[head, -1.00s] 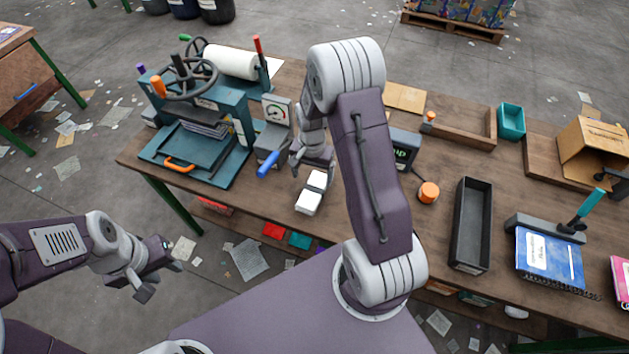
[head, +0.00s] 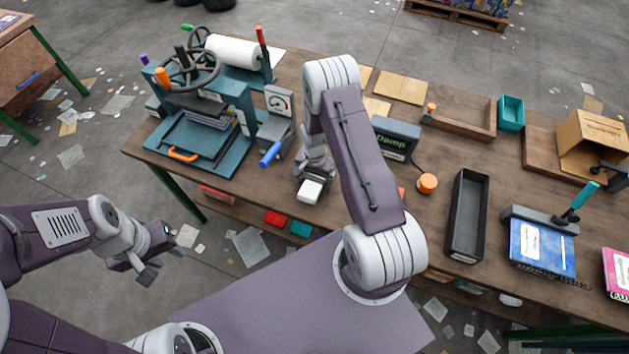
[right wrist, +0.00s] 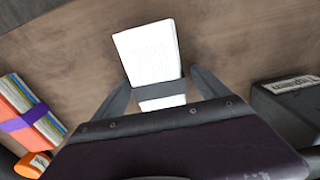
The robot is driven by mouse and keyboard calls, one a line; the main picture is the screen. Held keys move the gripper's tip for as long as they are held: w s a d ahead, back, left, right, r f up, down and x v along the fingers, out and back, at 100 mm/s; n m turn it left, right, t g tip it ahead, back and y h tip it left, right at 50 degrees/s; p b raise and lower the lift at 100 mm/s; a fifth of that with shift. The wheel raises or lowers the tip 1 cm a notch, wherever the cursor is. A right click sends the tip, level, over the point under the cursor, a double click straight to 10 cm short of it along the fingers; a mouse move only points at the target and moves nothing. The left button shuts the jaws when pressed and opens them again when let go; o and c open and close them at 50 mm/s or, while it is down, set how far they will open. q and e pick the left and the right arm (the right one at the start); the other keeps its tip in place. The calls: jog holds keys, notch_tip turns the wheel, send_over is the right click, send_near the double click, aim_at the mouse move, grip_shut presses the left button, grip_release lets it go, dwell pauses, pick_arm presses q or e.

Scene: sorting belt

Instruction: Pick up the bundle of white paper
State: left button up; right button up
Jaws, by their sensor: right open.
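The bundle of white paper (head: 310,191) lies on the wooden table in front of the press, partly hidden by my right gripper. In the right wrist view the bundle (right wrist: 147,50) has a grey band across it. My right gripper (right wrist: 162,80) is open, with one finger on each side of the banded part; I cannot tell whether the fingers touch it. In the head view my right gripper (head: 314,180) is over the far part of the bundle. My left gripper (head: 162,262) is open and empty, off the table's front left.
A teal press (head: 205,125) and a gauge box (head: 277,120) with a blue handle stand left of the bundle. A dark Damp box (head: 397,138), an orange-topped knob (head: 427,183) and a black tray (head: 467,215) are to the right. A colourful banded stack (right wrist: 30,115) shows in the wrist view.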

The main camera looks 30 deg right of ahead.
jog(key=c, duration=1.8)
jog(key=shift+o, duration=0.2)
jog(key=shift+r, duration=0.1)
